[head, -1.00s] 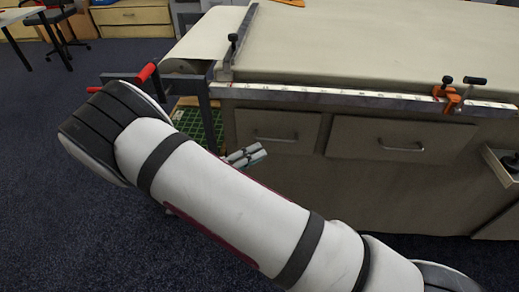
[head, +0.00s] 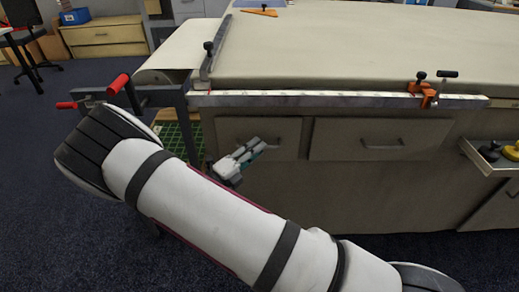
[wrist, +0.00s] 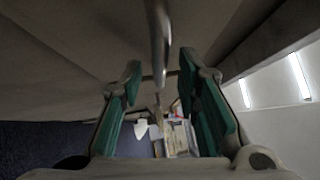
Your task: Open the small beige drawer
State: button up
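The small beige drawer (head: 285,128) is the left one of two drawer fronts under the long table, and it looks shut. Its metal handle is mostly hidden behind my gripper in the head view. In the wrist view, a metal bar handle (wrist: 159,30) runs down from the top, lined up between my fingers. My gripper (head: 261,147) is in front of this drawer; its green-padded fingers (wrist: 159,64) stand apart on either side of the handle in the wrist view. I cannot tell whether they touch it.
A wider drawer (head: 345,148) with its own handle is to the right. Further right, an open drawer (head: 477,158) sticks out with dark and yellow items. A vise with red handles (head: 119,84) is at the table's left end. Blue carpet (head: 90,240) is free in front.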

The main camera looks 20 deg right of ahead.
jog(key=shift+x, duration=1)
grip_shut()
jog(key=shift+s, duration=0.15)
jog(key=s+a+p, duration=0.3)
jog(key=s, duration=0.7)
jog(key=s+a+p, duration=0.3)
jog(key=s, duration=0.7)
jog(key=s+a+p, duration=0.2)
jog(key=s+a, duration=0.2)
jog(key=s, duration=0.7)
jog(key=shift+p, duration=0.4)
jog(key=shift+a+f, duration=0.1)
grip_release()
